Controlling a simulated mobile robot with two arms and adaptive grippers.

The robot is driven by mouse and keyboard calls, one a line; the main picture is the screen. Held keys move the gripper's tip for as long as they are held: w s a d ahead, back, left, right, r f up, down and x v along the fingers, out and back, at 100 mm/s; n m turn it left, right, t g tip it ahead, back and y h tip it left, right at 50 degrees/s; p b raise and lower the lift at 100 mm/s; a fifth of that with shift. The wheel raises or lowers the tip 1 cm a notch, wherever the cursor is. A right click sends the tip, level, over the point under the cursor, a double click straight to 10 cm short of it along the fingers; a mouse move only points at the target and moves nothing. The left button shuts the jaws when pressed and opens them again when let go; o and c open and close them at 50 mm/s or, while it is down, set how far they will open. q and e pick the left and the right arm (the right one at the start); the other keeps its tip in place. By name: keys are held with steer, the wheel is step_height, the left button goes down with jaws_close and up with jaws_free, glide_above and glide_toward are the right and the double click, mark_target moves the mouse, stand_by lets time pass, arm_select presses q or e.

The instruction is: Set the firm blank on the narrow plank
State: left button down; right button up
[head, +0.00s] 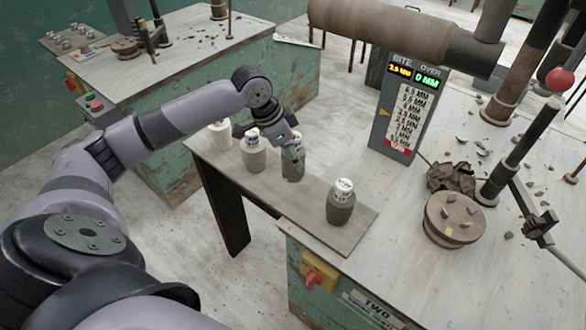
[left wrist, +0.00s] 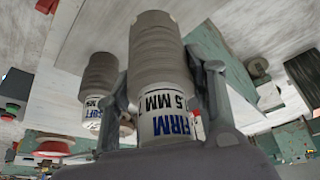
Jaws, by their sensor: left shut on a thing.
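The firm blank (left wrist: 158,60) is a grey cylinder with a white cap that reads FIRM and 5 MM in the left wrist view. My left gripper (left wrist: 168,76) is shut on it, one finger on each side. In the head view, the blank (head: 293,167) is upright over the narrow plank (head: 310,202), under my left gripper (head: 291,145). I cannot tell whether its base touches the plank. The plank spans the gap between two green benches. My right gripper is not in view.
On the plank, a dark grey blank (head: 342,207) stands to the right and two paler blanks (head: 254,158) (head: 220,134) to the left. A bite gauge board (head: 402,110), a round clay-topped disc (head: 452,218) and dark trimmings (head: 452,178) are on the right bench.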

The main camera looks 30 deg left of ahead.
mark_target(294, 171)
arm_select(q)
steer(key=shift+f, duration=1.35)
step_height(294, 171, down, 3)
steer(key=shift+f, duration=0.15)
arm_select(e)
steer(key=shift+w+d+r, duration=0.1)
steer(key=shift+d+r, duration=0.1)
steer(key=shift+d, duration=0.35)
arm_select(q)
steer(key=c, duration=0.7)
jaws_free()
steer(key=shift+f, duration=0.1)
steer(key=shift+c, duration=0.2)
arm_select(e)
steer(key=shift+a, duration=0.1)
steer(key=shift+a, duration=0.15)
